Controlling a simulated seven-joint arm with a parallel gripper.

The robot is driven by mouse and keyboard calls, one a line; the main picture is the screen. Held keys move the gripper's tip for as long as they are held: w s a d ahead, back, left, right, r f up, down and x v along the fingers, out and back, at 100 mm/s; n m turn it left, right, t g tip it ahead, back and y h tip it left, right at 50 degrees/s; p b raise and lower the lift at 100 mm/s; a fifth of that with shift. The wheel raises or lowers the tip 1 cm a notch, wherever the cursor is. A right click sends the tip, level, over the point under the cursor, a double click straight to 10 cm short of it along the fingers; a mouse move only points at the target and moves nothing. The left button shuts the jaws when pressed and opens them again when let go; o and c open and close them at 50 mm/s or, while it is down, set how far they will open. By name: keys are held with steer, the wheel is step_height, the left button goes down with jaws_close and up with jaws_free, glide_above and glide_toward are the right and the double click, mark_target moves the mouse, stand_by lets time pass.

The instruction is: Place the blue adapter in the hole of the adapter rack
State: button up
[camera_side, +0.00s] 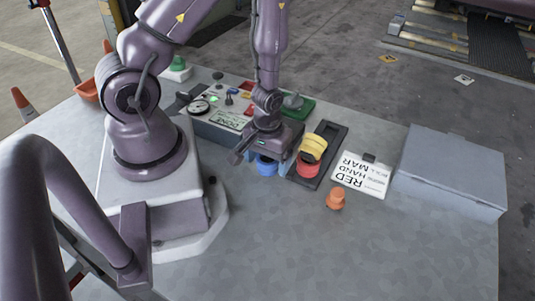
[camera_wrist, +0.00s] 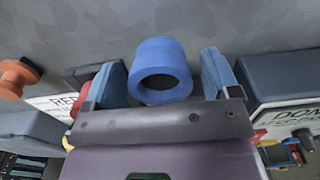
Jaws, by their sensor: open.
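The blue adapter (camera_side: 265,168) stands on the table under my gripper (camera_side: 268,161) in the side view. In the wrist view the blue adapter (camera_wrist: 161,50) shows as a round piece with a hollow middle. My gripper's two blue fingers are apart, one on each side of it, with a visible gap at both sides. The dark adapter rack (camera_side: 336,134) lies just right of the gripper in the side view. It bears a yellow adapter (camera_side: 313,146) and a red adapter (camera_side: 307,170).
An orange piece (camera_side: 336,199) stands on the table in front of a white sign (camera_side: 361,175). A grey box (camera_side: 452,171) is at the right. A panel with a gauge (camera_side: 199,107) and buttons lies behind the gripper. The front table is clear.

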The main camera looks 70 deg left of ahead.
step_height(320, 180, up, 12)
step_height(320, 180, up, 10)
steer(key=m+t, duration=0.3)
steer(key=m, duration=0.1)
glide_above(268, 161)
steer(key=w+d, duration=0.2)
steer(key=d, duration=0.1)
steer(key=shift+s+a+r, duration=0.2)
steer(key=shift+s, duration=0.05)
steer(key=s+d+r+m+t, duration=0.1)
steer(key=r, duration=0.2)
steer(key=s+d+r+m, duration=0.1)
steer(key=s+r+m, duration=0.1)
steer(key=r, duration=0.2)
steer(key=s+r+m+t, duration=0.1)
steer(key=r, duration=0.2)
steer(key=shift+s+d+r+m+t, duration=0.15)
steer(key=shift+d+r+m+t, duration=0.15)
steer(key=shift+d+m, duration=0.1)
steer(key=shift+c, duration=0.7)
steer(key=shift+s+r, duration=0.15)
steer(key=shift+c, duration=1)
